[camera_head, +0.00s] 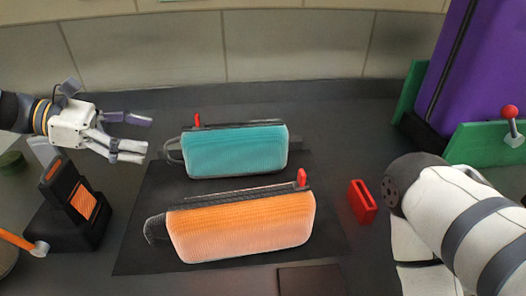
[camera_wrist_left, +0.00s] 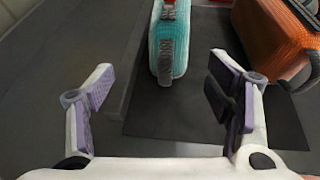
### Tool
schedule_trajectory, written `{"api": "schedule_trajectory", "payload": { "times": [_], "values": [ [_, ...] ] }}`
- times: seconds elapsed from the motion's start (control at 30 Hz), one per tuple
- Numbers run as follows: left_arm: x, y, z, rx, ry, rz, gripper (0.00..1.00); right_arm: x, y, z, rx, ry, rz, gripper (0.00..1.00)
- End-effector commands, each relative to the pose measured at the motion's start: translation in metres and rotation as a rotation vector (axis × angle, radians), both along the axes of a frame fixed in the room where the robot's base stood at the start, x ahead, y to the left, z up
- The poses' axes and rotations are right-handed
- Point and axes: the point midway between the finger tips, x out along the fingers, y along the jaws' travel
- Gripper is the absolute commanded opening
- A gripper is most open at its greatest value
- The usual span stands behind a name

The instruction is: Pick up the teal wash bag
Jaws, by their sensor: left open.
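The teal wash bag (camera_head: 235,152) lies on a dark mat (camera_head: 150,230), behind the orange bag. It has a dark zip along its top, a red zip pull and a grey loop at its left end. My left gripper (camera_head: 133,136) is open and empty, just left of that loop and apart from it. In the left wrist view, the teal bag (camera_wrist_left: 180,42) lies ahead, its looped end between and beyond the open fingers (camera_wrist_left: 160,100). My right arm reaches in from the right, but its gripper does not show.
The orange bag (camera_head: 245,226) lies in front of the teal one, close to it. A red holder (camera_head: 362,202) stands right of the mat. A black and orange device (camera_head: 72,205) stands at the left. A purple case (camera_head: 480,70) with green panels is at the back right.

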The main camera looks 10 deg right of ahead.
Motion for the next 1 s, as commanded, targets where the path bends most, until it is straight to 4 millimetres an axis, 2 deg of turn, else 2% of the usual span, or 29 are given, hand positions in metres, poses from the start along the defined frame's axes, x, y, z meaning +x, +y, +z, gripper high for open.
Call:
{"api": "schedule_trajectory", "payload": {
  "times": [0.13,0.3,0.5,0.7,0.8,1.0],
  "values": [
    [-0.009,-0.007,-0.004,-0.016,0.008,-0.045,0.74,-0.012,0.005,0.007,0.003,0.048,-0.011,0.27],
    [-0.006,-0.042,-0.017,-0.015,0.007,-0.047,0.74,-0.01,0.005,0.008,0.003,0.043,-0.011,0.27],
    [-0.003,-0.068,-0.028,-0.015,0.006,-0.044,0.74,-0.011,0.005,0.007,0.003,0.044,-0.011,0.27],
    [0.001,-0.105,-0.039,-0.014,0.006,-0.044,0.74,-0.013,0.005,0.005,0.004,0.051,-0.011,0.27],
    [0.002,-0.113,-0.042,-0.015,0.004,-0.041,0.74,-0.013,0.005,0.004,0.004,0.053,-0.011,0.27],
    [0.002,-0.114,-0.041,-0.015,0.002,-0.04,0.74,-0.013,0.005,0.004,0.004,0.052,-0.011,0.27]
  ]
}}
